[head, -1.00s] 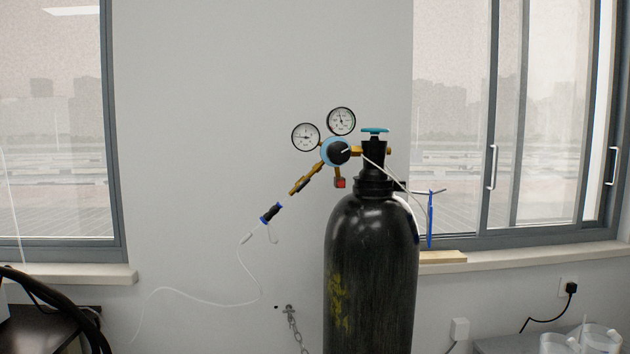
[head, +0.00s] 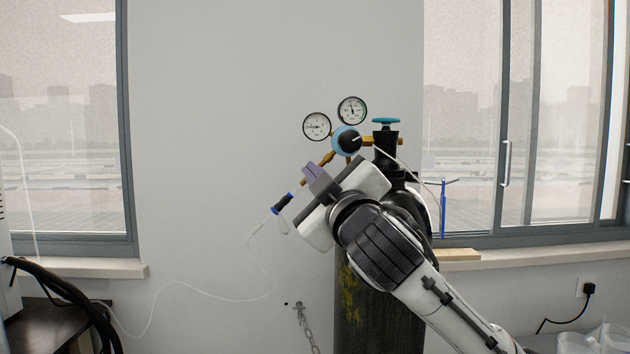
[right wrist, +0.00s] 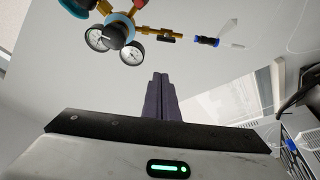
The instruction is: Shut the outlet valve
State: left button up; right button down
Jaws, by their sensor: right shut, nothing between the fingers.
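The gas cylinder (head: 380,310) stands against the wall with a teal hand wheel (head: 386,121) on top. Its brass regulator has two round gauges (head: 317,126) and a blue body with a black knob (head: 349,140). The brass outlet branch (head: 322,162) slopes down left to the blue-and-black hose connector (head: 282,204). In the right wrist view, a small black valve lever (right wrist: 170,39) lies along this branch. My right gripper (head: 316,178) is shut and empty, in front of the branch in the head view and hiding part of it. The closed fingertips (right wrist: 160,77) appear apart from the valve.
A thin white hose (head: 200,289) runs from the connector down left. A chain (head: 303,318) hangs on the wall beside the cylinder. Windows flank the wall, and a blue stand (head: 443,208) is on the right sill. The wall left of the regulator is clear.

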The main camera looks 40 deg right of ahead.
jog(key=r+p+x, duration=0.1)
jog(key=p+x, duration=0.1)
jog(key=x, duration=0.8)
pick_arm(q)
jog(key=shift+s+a+r+b, duration=0.2)
jog(key=shift+s+r+b, duration=0.1)
jog(key=shift+s, duration=0.1)
pick_arm(e)
jog(key=s+d+f, duration=0.1)
jog(key=d+f, duration=0.1)
jog(key=f, duration=0.1)
jog(key=shift+s+d+f, duration=0.15)
jog(key=shift+s+d, duration=0.15)
jog(key=shift+s, duration=0.1)
pick_arm(q)
jog(key=shift+f, duration=0.1)
jog(key=shift+w+f+b, duration=0.15)
jog(key=shift+f+b, duration=0.05)
jog(key=shift+b, duration=0.2)
pick_arm(e)
jog(key=shift+m, duration=0.4)
